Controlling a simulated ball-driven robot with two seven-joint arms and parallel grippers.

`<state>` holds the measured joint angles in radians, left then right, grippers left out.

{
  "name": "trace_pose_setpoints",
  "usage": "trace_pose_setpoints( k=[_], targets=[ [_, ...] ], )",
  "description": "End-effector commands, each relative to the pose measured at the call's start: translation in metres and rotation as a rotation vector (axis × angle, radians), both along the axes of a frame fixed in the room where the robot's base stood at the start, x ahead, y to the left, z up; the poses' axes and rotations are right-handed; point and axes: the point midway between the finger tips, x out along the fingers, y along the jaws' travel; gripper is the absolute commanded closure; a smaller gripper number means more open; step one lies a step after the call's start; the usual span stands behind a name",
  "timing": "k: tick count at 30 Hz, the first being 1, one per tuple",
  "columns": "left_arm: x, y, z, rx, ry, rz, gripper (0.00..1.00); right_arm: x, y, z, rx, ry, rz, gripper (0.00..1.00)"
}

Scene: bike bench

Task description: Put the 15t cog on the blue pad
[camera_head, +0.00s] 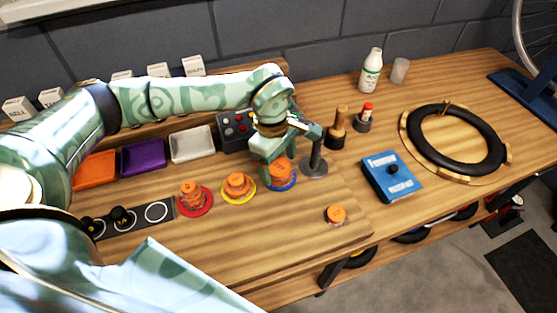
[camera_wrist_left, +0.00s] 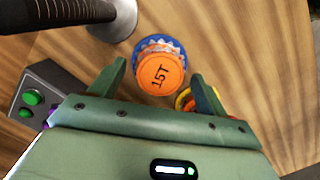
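The 15t cog (camera_wrist_left: 160,74) shows its round orange top marked "15T" in the left wrist view, with silvery teeth at its edge. It sits over the blue pad (camera_wrist_left: 181,48), whose rim shows past it. In the head view the orange-topped cog (camera_head: 281,170) is on the blue pad (camera_head: 291,186), partly behind my left gripper (camera_head: 279,160). In the left wrist view my left gripper (camera_wrist_left: 158,82) is open, its fingers apart on either side of the cog, with gaps showing. My right gripper is not in view.
A grey post on a round base (camera_head: 314,168) stands close right of the blue pad. Orange-topped pieces sit on the yellow pad (camera_head: 238,200) and red pad (camera_head: 207,209). Another orange-topped piece (camera_head: 336,214) is nearer the front edge. A blue box (camera_head: 400,190) lies right.

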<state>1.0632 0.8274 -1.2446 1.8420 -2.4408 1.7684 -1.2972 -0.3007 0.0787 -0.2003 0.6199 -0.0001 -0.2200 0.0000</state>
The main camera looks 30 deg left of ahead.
Motion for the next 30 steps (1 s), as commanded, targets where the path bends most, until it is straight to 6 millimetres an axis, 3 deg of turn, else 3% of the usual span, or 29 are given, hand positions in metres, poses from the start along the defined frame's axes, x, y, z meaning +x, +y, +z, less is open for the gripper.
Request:
trace_pose_setpoints(
  k=[8, 21, 30],
  targets=[
    [0.001, 0.001, 0.013, 0.000, -0.004, 0.000, 0.24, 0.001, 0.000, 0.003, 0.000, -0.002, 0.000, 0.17],
    [0.002, 0.012, 0.107, -0.001, -0.004, -0.001, 0.24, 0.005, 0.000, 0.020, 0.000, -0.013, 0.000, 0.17],
    [0.002, 0.014, 0.123, -0.001, -0.001, 0.000, 0.24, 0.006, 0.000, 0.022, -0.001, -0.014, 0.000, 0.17]
  ],
)
